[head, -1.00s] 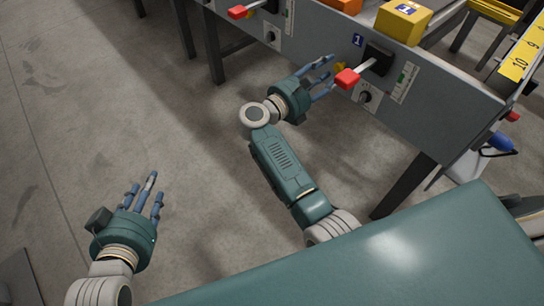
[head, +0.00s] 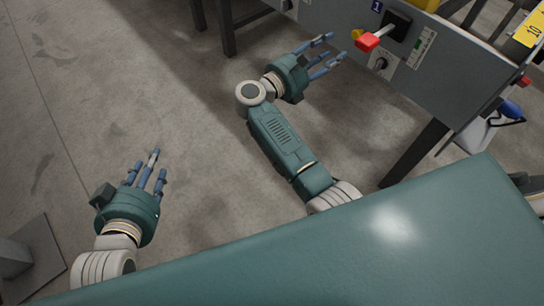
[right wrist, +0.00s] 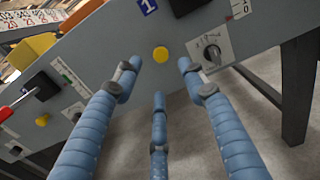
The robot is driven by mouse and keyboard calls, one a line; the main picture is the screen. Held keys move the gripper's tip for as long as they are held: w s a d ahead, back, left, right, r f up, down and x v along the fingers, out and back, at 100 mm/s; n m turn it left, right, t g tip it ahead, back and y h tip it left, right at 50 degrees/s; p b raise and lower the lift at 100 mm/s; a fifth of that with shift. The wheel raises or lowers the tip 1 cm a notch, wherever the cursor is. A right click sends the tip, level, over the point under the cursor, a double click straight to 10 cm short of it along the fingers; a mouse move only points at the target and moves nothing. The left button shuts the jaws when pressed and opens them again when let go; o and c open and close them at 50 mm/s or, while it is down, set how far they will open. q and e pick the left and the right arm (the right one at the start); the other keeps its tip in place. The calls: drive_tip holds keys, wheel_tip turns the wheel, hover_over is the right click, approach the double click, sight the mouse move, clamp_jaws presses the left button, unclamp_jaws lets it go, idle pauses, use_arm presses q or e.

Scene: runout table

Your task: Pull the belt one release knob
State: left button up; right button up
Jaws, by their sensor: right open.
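The yellow belt one release knob (right wrist: 161,54) is on the grey panel, below the blue label "1" (right wrist: 148,6) in the right wrist view. In the head view the knob (head: 357,34) is partly hidden behind a red lever handle (head: 367,41). My right gripper (head: 333,50) is open in front of the panel. In the right wrist view its fingers (right wrist: 157,72) spread around the knob's position, with nothing between them and no visible contact. My left gripper (head: 150,166) is open and empty over the floor at lower left.
A black rotary switch (right wrist: 212,50) is right of the knob. At left in the right wrist view are another yellow knob (right wrist: 42,120) and a black lever box (right wrist: 42,88). Table legs (head: 415,152) stand below the panel.

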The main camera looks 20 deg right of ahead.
drive_tip(key=w+a+f+n+t+y+p, duration=0.1)
drive_tip(key=a+n+t+y+p, duration=0.35)
drive_tip(key=n+p, duration=0.55)
drive_tip(key=w+a+n+t+y+p, duration=0.1)
drive_tip(key=a+n+t+y+p, duration=0.4)
drive_tip(key=n, duration=1)
drive_tip(key=s+a+f+n+g+y+p, duration=0.2)
drive_tip(key=s+a+f+n+y+p, duration=0.2)
drive_tip(key=s+f+n+p, duration=0.2)
drive_tip(key=s+a+f+n+g+y+p, duration=0.2)
drive_tip(key=s+a+f+n+y+p, duration=0.1)
drive_tip(key=s+f+n, duration=0.6)
drive_tip(key=s+a+f+p, duration=0.1)
drive_tip(key=p, duration=0.1)
drive_tip(key=shift+a+f+n+g+y+p, duration=0.15)
drive_tip(key=shift+f+n+g+y+p, duration=0.15)
drive_tip(key=shift+f+g+y+p, duration=0.1)
drive_tip(key=shift+s+r, duration=0.1)
